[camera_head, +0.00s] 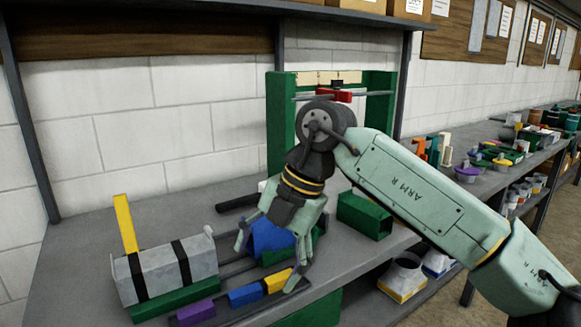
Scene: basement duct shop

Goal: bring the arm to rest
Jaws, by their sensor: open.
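My arm reaches in from the right side of the head view, its pale green link marked "ARM R". My gripper (272,254) hangs from it over the bench and points down. Its two fingers are spread apart. No object is visibly clamped in the jaws.
A grey duct piece (165,268) with black straps sits on a green base at the left. Purple (196,313) and blue (245,295) blocks lie at the bench's front. A green frame (379,112) stands behind my arm. A green box (364,215) is right of my gripper.

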